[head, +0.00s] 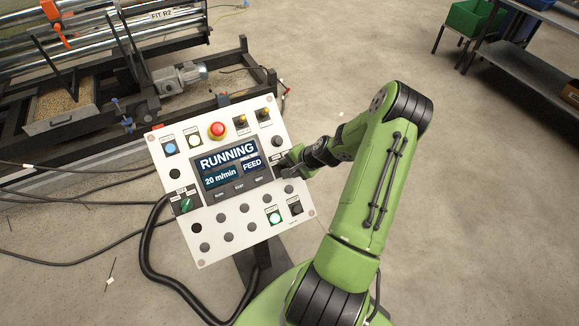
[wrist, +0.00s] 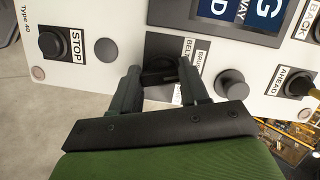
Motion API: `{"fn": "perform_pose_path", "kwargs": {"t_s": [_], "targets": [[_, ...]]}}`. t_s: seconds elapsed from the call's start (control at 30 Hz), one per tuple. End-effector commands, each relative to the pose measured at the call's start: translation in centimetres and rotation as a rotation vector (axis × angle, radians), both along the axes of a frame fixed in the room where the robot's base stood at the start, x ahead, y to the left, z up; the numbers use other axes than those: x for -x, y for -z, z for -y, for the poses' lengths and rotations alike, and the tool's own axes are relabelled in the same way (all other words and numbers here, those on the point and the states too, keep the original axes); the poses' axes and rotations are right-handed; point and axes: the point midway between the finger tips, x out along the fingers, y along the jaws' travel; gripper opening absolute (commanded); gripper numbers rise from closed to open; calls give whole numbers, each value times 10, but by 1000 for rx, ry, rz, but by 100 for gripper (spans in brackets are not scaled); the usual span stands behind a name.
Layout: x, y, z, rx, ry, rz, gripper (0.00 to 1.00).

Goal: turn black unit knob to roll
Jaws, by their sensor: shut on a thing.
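The white control panel (head: 186,246) stands tilted in the middle of the head view. My gripper (head: 284,161) reaches its right edge. In the wrist view, my gripper (wrist: 160,82) has one finger on each side of a black knob (wrist: 158,66) on a dark plate and is shut on it. Labels beside this knob read "BELT" and what looks like "BRUSH", partly hidden by a finger. I cannot read "roll" on any label. In the head view, my gripper covers most of this knob. A green selector (head: 185,204) on a black plate sits on the panel's left side.
The display (head: 229,166) reads "RUNNING", "20 m/min" and "FEED". A red mushroom button (head: 216,130) and two yellow-tipped switches are above it.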

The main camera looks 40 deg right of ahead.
Motion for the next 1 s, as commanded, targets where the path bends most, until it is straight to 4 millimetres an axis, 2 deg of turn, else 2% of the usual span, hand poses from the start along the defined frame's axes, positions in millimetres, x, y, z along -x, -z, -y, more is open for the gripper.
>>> {"fn": "perform_pose_path", "kwargs": {"t_s": [0.7,1.0], "targets": [[1,1,0,-306,377,89,14],[1,1,0,-390,483,115,14]]}}
